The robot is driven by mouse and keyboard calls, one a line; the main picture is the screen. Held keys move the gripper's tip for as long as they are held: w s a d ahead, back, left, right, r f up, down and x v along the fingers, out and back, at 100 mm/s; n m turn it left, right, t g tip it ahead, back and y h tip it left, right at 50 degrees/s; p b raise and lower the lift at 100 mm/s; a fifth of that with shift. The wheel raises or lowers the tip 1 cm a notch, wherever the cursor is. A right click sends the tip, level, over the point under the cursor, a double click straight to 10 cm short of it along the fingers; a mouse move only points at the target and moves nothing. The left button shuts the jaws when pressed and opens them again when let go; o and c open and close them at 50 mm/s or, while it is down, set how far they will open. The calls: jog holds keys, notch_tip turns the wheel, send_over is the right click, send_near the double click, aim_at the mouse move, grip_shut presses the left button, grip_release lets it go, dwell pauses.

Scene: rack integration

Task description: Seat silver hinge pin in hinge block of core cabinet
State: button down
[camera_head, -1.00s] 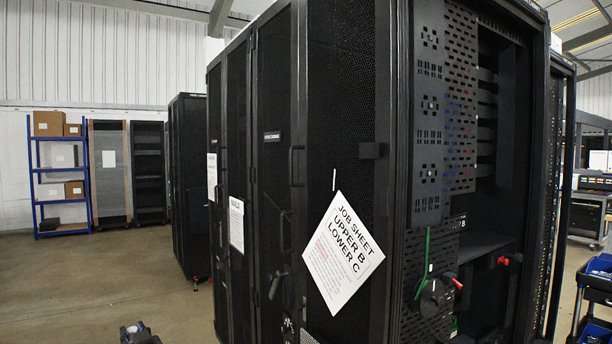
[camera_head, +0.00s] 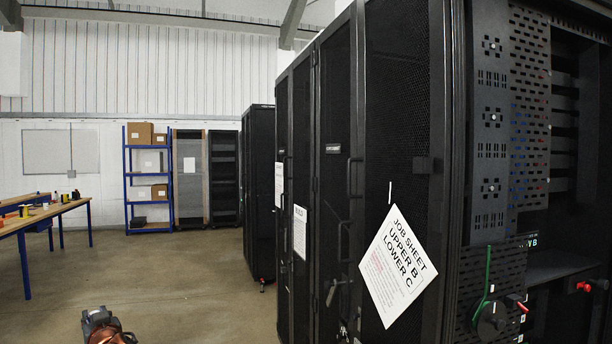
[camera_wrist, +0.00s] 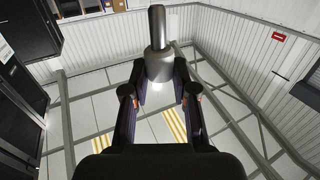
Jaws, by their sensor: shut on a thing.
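In the wrist view, my gripper (camera_wrist: 159,78) is shut on the silver hinge pin (camera_wrist: 157,30). The pin has a narrow dark-silver shaft and a wider bright collar, and the collar sits between the fingertips. The pin is clear of any block. In the head view, a row of black mesh-door cabinets (camera_head: 340,90) stands at centre and right. A small black block (camera_head: 427,165) sticks out beside a door edge; I cannot tell whether it is the hinge block. The door label (camera_head: 333,148) is too small to read.
A white job sheet (camera_head: 398,266) hangs on the near cabinet, reading "UPPER B, LOWER C". A workbench (camera_head: 45,213) stands at left, blue shelving (camera_head: 127,190) at the back. The open rack at right has a dark round part (camera_head: 492,320) and red handles. Floor between is free.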

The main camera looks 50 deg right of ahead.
jog(key=w+d+r+m+h+p, duration=0.1)
jog(key=d+r+m+h, duration=0.25)
jog(key=d+r, duration=0.95)
jog(key=s+d+r+m+g+h+p, duration=0.1)
jog(key=s+d+r+m+g+h, duration=0.15)
jog(key=s+d+r, duration=0.45)
jog(key=s+d+r+m+g+h, duration=0.2)
jog(key=s+d+r+g+h, duration=0.15)
jog(key=d+r, duration=0.6)
jog(key=s+d+r+m+g+h+p, duration=0.15)
jog(key=s+d+r+h, duration=0.25)
jog(key=s+d+r, duration=0.4)
jog(key=s+d+r+m+g+h, duration=0.1)
jog(key=s+d+r+m+g, duration=0.2)
jog(key=s, duration=0.8)
jog(key=s+d+r+m+g+h, duration=0.1)
jog(key=s+d+r+g, duration=0.4)
jog(key=s, duration=0.6)
jog(key=s+d+r+m+g+h, duration=0.1)
jog(key=s+d+r+m+g, duration=0.3)
jog(key=s, duration=0.7)
jog(key=shift+d+r+m+p, duration=0.35)
jog(key=shift+d+p, duration=0.1)
jog(key=shift+d, duration=0.4)
